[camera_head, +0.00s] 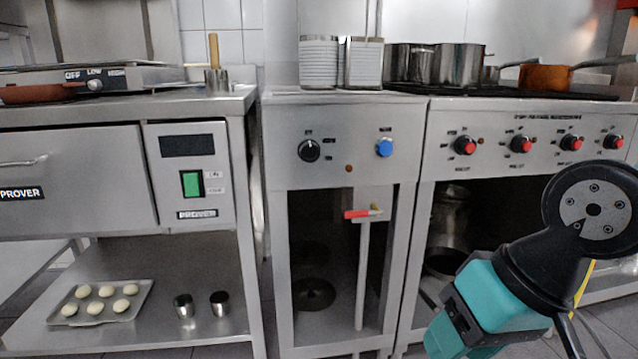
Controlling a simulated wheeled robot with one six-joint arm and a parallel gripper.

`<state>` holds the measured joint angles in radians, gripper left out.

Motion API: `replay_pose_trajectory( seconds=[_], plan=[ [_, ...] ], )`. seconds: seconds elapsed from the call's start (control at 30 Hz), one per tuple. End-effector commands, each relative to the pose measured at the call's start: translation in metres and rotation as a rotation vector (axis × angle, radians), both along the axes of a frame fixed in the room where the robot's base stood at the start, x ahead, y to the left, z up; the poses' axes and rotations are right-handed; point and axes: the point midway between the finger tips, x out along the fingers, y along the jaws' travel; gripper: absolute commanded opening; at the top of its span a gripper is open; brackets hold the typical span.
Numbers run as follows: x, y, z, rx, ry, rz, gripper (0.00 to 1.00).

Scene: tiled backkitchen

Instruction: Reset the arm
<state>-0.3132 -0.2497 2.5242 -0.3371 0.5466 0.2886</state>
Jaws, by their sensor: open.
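Part of my arm (535,265) shows at the lower right, with a round black joint and a teal housing. It is in front of the stove and hides part of its lower opening. No gripper fingers show in this view, and nothing held can be seen.
A steel prover (75,180) stands at left; its lower shelf holds a tray of dough balls (140,310) and two metal cups (201,304). A middle unit (345,145) has a red-handled valve (357,213). The stove (530,150) at right carries pots (455,65) and an orange pan (545,78).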

Motion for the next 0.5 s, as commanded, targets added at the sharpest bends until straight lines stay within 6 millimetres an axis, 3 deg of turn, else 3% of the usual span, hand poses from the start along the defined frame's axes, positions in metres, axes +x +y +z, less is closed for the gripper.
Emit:
replay_pose_trajectory(
  seconds=[0.03,0.1,0.13,0.5],
  plan=[
    [-0.019,-0.002,0.017,-0.016,0.018,0.133,0.42],
    [-0.048,-0.005,0.029,-0.032,0.042,0.349,0.42],
    [-0.054,-0.006,0.039,-0.034,0.047,0.399,0.42],
    [-0.05,-0.005,0.161,-0.034,0.046,0.379,0.42]
  ],
)
